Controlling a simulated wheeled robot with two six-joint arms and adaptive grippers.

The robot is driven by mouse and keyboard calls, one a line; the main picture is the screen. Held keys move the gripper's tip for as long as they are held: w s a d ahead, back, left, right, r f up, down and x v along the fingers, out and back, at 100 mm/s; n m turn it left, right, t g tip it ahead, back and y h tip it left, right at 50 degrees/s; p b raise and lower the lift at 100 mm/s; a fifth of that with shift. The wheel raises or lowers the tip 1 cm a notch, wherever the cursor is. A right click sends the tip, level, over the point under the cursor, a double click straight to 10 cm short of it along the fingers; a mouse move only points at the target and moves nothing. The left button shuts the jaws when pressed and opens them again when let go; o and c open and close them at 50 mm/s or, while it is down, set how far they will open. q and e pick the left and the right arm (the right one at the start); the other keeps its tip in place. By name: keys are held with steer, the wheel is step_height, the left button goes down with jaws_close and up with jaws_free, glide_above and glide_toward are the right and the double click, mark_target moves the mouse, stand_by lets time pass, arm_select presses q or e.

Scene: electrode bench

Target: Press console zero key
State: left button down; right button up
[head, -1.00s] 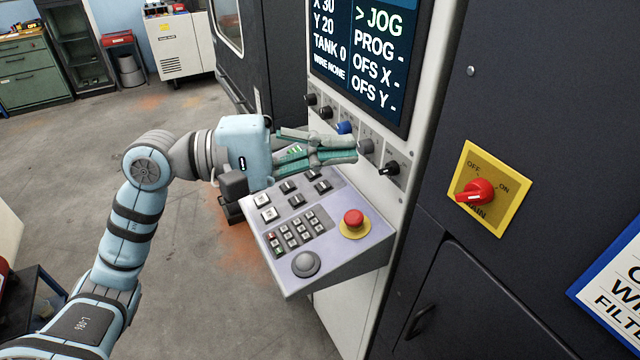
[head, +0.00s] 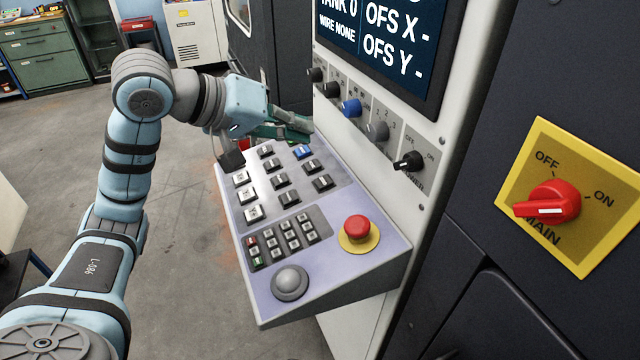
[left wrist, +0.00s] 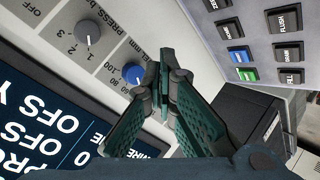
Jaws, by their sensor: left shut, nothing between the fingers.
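The console (head: 233,222) is a sloping light panel with several white and dark keys, a small number keypad (head: 284,242) and a lit blue key (head: 303,152) near its back. The key labels are too small in the head view to tell which is zero. My left gripper (head: 308,130) is shut and empty, beyond the back keys and close to the machine's front. In the left wrist view its fingertips (left wrist: 163,84) meet in front of the blue knob (left wrist: 134,76). The blue key (left wrist: 246,75) shows at the right there. My right gripper is out of view.
A red stop button (head: 357,228) and a grey ball (head: 290,282) sit on the console's near part. A row of knobs, including a black one (head: 408,161), lies under the screen (head: 385,45). A red main switch (head: 550,203) is at the right.

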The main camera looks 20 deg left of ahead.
mark_target(315, 181)
arm_select(q)
steer(key=shift+g, duration=0.3)
steer(key=w+f+b, duration=0.1)
steer(key=f, duration=0.1)
steer(key=w+f+b, duration=0.1)
steer(key=w+f, duration=0.1)
steer(key=w+f+b, duration=0.1)
steer(key=w+f, duration=0.1)
steer(key=f, duration=0.1)
steer(key=shift+w, duration=0.1)
steer(key=f+b, duration=0.1)
steer(key=s+d+f+b, duration=0.1)
steer(key=shift+s+f+b, duration=0.1)
steer(key=shift+f+b, duration=0.05)
steer(key=shift+b, duration=0.15)
steer(key=shift+w+a+f, duration=0.1)
steer(key=shift+w+f, duration=0.1)
steer(key=shift+w, duration=0.15)
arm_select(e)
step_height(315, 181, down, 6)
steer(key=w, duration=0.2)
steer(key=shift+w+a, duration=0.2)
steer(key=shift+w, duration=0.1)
arm_select(q)
steer(key=shift+f, duration=0.1)
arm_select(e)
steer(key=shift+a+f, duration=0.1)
